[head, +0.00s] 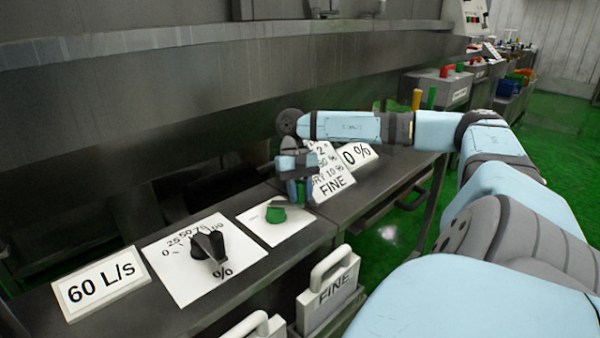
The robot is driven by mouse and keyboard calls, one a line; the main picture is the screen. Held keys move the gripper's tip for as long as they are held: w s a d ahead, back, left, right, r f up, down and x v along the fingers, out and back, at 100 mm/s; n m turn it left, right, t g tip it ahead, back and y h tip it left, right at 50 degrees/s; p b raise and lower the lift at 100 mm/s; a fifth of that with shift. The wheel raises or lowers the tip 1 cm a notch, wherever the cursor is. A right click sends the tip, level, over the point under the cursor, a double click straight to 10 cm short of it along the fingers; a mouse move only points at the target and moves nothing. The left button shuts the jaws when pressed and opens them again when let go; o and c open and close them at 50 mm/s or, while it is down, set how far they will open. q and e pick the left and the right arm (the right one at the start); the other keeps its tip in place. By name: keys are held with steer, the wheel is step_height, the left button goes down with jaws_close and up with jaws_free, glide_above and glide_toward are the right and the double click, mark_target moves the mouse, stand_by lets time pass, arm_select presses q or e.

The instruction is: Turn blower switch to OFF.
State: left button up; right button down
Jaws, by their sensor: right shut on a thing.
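A green switch (277,214) with a dark top sits on a white plate (292,231) on the grey console ledge. I take it as the blower switch, though its label is not readable. My right gripper (294,198) points down at the switch's right rear side. It is shut, apparently on part of the switch; the contact is small and partly hidden by the fingers. My left gripper is not in view.
Left of the switch is a black dial (208,245) on a percent plate, then a "60 L/s" sign (100,284). A "FINE" card (331,175) and a "0 %" sign (356,155) stand behind the gripper. White-handled containers (330,286) sit below the ledge.

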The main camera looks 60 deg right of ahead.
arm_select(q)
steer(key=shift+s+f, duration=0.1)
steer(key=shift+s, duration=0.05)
arm_select(e)
steer(key=c, duration=0.9)
jaws_free()
steer(key=shift+o, duration=0.2)
steer(key=shift+w+d+r, duration=0.1)
steer(key=shift+r, duration=0.15)
steer(key=p+v, duration=0.1)
steer(key=v, duration=0.6)
steer(key=shift+p, duration=0.4)
arm_select(q)
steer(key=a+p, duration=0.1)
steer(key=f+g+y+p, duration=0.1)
steer(key=p, duration=0.1)
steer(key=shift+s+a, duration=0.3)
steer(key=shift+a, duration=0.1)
arm_select(e)
steer(key=v, duration=0.6)
steer(key=shift+r, duration=0.15)
steer(key=shift+d, duration=0.1)
